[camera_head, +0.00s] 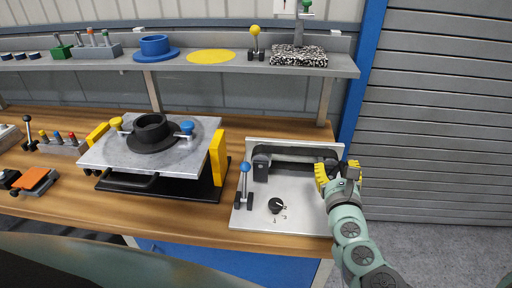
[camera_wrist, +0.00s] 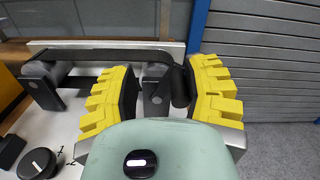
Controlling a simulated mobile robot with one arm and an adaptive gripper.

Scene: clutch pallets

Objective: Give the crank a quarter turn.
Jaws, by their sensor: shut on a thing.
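My gripper (camera_head: 339,172) is at the right end of this assembly. In the wrist view, the yellow ribbed fingers of my gripper (camera_wrist: 166,88) stand on either side of the crank and the right post, shut on the crank. The right finger is close against the dark grip. The exact contact is partly hidden by the fingers and the wrist.
A blue-knobbed lever (camera_head: 244,170) and a black dial (camera_head: 275,205) share the plate. A grey pallet (camera_head: 196,152) with a black ring stands to the left, beside a yellow upright (camera_head: 218,152). A shelf (camera_head: 190,65) runs above. Open floor lies to the right.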

